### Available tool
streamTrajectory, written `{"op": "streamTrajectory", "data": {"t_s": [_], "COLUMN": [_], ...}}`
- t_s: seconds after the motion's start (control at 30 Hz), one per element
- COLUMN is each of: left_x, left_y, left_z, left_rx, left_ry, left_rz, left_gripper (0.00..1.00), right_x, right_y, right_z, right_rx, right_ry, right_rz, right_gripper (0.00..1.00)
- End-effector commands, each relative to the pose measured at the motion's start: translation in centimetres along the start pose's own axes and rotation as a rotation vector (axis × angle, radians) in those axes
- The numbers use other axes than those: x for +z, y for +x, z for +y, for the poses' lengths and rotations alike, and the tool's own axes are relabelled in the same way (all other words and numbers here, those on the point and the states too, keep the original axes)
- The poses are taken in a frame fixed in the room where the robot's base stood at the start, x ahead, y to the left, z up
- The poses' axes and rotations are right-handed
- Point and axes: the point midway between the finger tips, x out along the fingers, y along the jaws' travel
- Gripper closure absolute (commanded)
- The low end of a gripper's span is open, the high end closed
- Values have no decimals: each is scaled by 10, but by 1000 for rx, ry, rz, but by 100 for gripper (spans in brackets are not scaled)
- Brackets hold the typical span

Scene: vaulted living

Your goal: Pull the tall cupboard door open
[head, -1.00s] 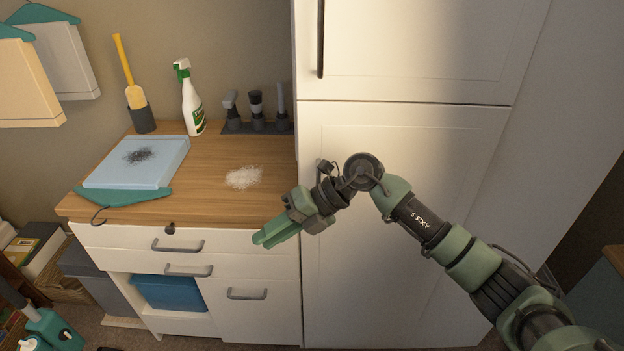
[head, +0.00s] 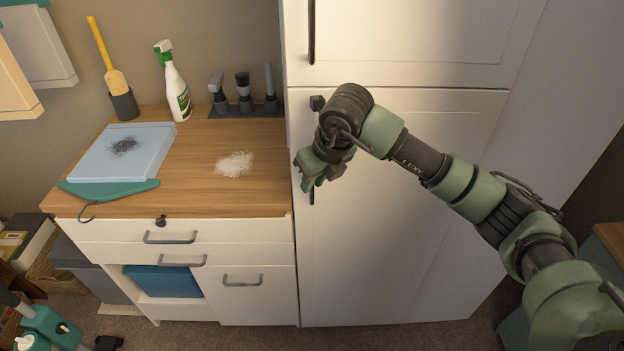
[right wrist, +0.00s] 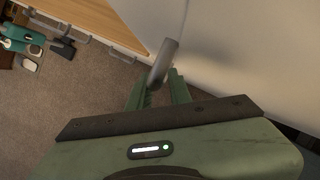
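The tall white cupboard has an upper door (head: 420,40) and a lower door (head: 400,240), both closed. A dark upright bar handle (head: 311,30) is on the upper door's left edge. The lower door's handle (head: 311,197) is mostly hidden behind my right gripper (head: 308,182). In the right wrist view this grey bar handle (right wrist: 165,58) reaches in between the two green fingers of my right gripper (right wrist: 158,88). The fingers stand apart, with a gap beside the bar; I cannot tell whether one touches it. My left gripper is not in view.
A wooden-topped cabinet (head: 190,205) with drawers adjoins the cupboard's left side. On it are a blue board (head: 100,165), a spray bottle (head: 175,90), white powder (head: 235,162) and a dark rack (head: 245,108). A teal object (head: 50,330) is at lower left. Carpet (head: 250,338) lies in front.

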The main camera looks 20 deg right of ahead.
Motion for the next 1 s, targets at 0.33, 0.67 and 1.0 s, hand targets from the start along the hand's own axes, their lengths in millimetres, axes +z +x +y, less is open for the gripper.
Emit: {"op": "streamTrajectory", "data": {"t_s": [0.33,0.67,1.0], "left_x": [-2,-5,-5], "left_y": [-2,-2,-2], "left_z": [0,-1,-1], "left_rx": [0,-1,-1], "left_ry": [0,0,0], "left_rz": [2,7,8], "left_gripper": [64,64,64], "right_x": [0,0,0], "right_y": [12,12,11], "right_z": [0,0,0], "right_rx": [0,0,0], "right_ry": [-1,-1,-1], "right_rz": [0,-1,-1], "right_gripper": [80,100,100]}}
